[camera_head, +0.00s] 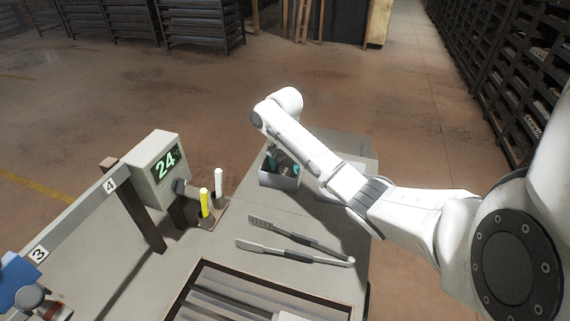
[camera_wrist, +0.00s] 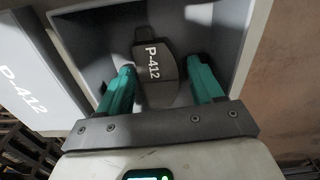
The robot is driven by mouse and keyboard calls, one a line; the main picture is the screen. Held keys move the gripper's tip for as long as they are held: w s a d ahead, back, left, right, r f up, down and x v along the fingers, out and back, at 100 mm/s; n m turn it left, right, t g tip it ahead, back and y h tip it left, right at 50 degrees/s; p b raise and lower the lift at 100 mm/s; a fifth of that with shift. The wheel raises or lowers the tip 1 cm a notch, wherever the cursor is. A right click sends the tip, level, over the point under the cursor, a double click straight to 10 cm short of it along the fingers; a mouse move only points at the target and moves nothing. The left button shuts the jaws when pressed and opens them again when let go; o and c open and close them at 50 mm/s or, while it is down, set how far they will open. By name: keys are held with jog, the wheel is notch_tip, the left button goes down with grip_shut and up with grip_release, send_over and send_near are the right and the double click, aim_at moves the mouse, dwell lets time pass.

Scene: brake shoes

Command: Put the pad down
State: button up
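The pad, a dark grey piece marked P-412 (camera_wrist: 153,62), sits inside a grey open bin (camera_wrist: 88,40) in the wrist view. My gripper (camera_wrist: 160,75) reaches into the bin with its two green fingers spread, one on each side of the pad. Gaps show between the fingers and the pad, and the pad looks deeper in the bin than the fingertips. In the head view the bin (camera_head: 278,181) stands on the far part of the bench, with green fingers at its opening. The pad cannot be made out there.
On the bench (camera_head: 215,243) are two long-handled tools (camera_head: 295,252), a holder with yellow (camera_head: 205,203) and white (camera_head: 219,182) markers, a display reading 24 (camera_head: 165,163), and a slotted tray (camera_head: 205,268).

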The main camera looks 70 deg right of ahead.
aim_at(285, 168)
notch_tip(285, 168, up, 12)
jog(key=p, duration=0.6)
jog(key=shift+r, duration=0.15)
